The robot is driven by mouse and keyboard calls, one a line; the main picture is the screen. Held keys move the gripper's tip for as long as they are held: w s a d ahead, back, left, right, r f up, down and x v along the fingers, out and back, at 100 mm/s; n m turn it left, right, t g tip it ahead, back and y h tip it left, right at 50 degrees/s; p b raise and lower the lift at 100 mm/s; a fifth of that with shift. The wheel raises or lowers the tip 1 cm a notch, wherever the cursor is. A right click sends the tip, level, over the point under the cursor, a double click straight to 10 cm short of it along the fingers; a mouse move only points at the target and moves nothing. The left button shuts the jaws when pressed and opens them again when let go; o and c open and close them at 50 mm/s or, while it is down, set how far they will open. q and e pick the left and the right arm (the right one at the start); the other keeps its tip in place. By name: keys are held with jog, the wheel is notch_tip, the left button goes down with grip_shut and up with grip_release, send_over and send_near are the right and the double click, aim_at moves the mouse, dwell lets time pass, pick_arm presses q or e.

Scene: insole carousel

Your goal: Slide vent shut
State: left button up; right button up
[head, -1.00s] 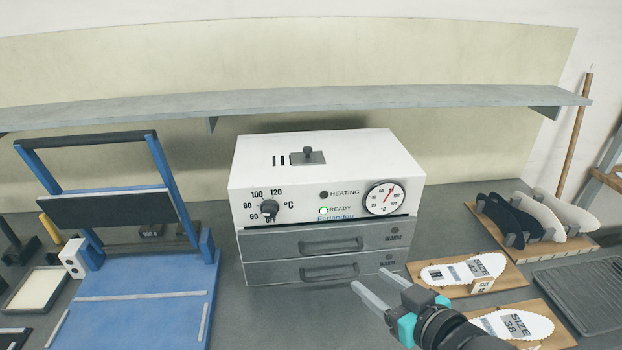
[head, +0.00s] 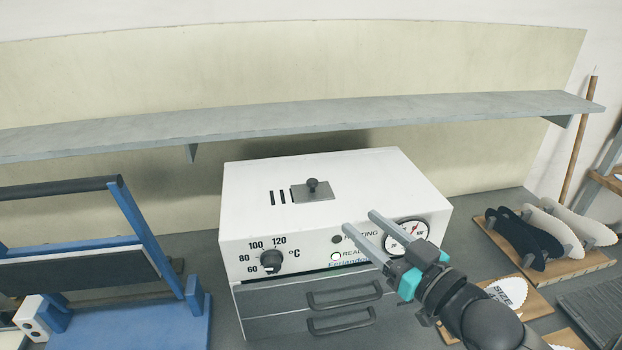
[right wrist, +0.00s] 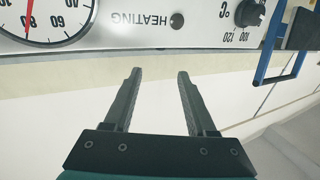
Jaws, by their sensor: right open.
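The vent is a grey sliding plate (head: 313,192) with a dark knob (head: 313,185) on top of the white oven box (head: 240,205). Several dark slots (head: 278,197) show uncovered just left of the plate. My right gripper (head: 360,221) is open and empty, in front of the oven's front panel near the dial gauge (head: 407,238) and the HEATING label. In the right wrist view its two fingers (right wrist: 158,75) are apart with nothing between them, and the panel shows upside down. My left gripper is not in view.
A shelf (head: 300,119) runs along the wall behind and above the oven. A blue frame press (head: 150,290) stands at the left. A rack of insoles (head: 560,262) and a wooden board with an insole (head: 510,290) are at the right. The space directly above the oven's top is clear.

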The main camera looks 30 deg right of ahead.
jog(key=w, duration=0.2)
send_near(315, 185)
jog(key=shift+w+r+p, duration=0.1)
jog(key=shift+w+p, duration=0.25)
jog(key=shift+w, duration=0.7)
jog(key=w, duration=0.3)
jog(key=w+a, duration=0.1)
jog(key=w, duration=0.1)
jog(key=shift+w, duration=0.1)
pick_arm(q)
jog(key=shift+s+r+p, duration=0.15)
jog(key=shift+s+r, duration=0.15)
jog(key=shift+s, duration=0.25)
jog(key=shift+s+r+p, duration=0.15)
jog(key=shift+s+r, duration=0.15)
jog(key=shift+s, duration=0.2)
pick_arm(e)
jog(key=shift+w+a, duration=0.1)
jog(key=shift+w, duration=0.95)
jog(key=shift+c, duration=0.4)
grip_shut()
